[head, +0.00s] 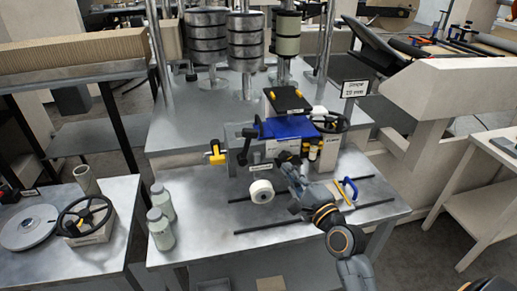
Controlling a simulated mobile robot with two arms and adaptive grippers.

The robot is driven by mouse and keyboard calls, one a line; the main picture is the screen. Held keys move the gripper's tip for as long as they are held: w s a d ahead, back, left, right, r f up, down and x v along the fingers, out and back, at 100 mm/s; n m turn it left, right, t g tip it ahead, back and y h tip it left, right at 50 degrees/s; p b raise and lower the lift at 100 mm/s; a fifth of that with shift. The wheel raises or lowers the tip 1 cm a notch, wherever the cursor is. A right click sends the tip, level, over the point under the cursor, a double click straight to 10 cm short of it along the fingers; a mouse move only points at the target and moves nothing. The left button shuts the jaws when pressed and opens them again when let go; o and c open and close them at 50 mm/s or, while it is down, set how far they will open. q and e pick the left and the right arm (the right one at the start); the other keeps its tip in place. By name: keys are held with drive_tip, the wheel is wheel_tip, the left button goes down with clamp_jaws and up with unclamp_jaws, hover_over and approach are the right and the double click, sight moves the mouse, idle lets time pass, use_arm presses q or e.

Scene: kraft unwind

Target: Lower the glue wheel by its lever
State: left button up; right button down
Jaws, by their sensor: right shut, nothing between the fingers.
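A blue and grey machine unit (288,128) with a black top plate stands on the metal table. A small white wheel (261,191), which may be the glue wheel, sits at its front left, low over the tabletop. A dark lever with a black knob (243,157) is on the unit's left side; I cannot tell for sure that it is the wheel's lever. My right gripper (289,170) is shut and empty, just right of the white wheel and in front of the unit. It hides part of the unit's lower front. My left gripper is out of view.
A yellow-handled fitting (216,152) sticks out left of the unit. A blue-and-yellow handle (348,190) and dark rails (270,230) lie near my right arm. A black handwheel (85,217) is on the left table.

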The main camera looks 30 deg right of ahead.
sight(249, 145)
drive_tip(key=w+a+r+p, duration=0.1)
drive_tip(key=w+a+p, duration=0.3)
drive_tip(key=w, duration=0.6)
drive_tip(key=shift+w+r, duration=0.25)
drive_tip(key=shift+r, duration=0.05)
drive_tip(key=shift+d, duration=0.1)
drive_tip(key=shift+w, duration=0.1)
